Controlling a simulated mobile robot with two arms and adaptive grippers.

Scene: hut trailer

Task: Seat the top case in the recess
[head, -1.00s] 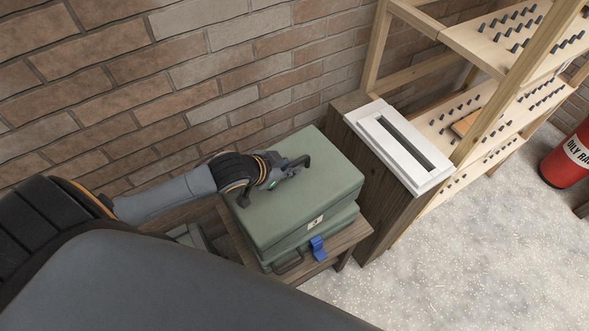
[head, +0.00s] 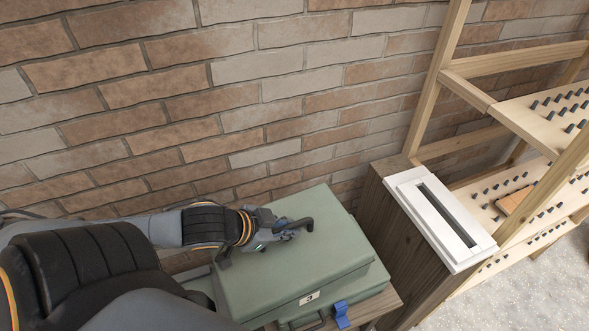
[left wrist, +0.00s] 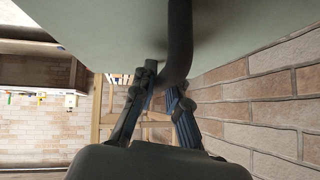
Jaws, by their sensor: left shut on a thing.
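The top case (head: 292,262) is a green box with a small white label on its front and a dark handle (head: 307,224) on its lid. My left gripper (head: 288,230) is shut on this handle. In the left wrist view the handle (left wrist: 180,40) runs down between the fingers, and the case's green surface (left wrist: 110,25) fills the top. A second green case (head: 374,282) shows beneath it, out past its right side. I cannot tell whether the two cases touch. The recess is not clearly seen. My right gripper is not in view.
The cases are on a wooden stand (head: 385,303) against a brick wall. A blue tab (head: 341,313) shows at the front. To the right stands a wooden post topped by a white slotted frame (head: 405,185), then a shelf rack (head: 530,122) with dark pegs.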

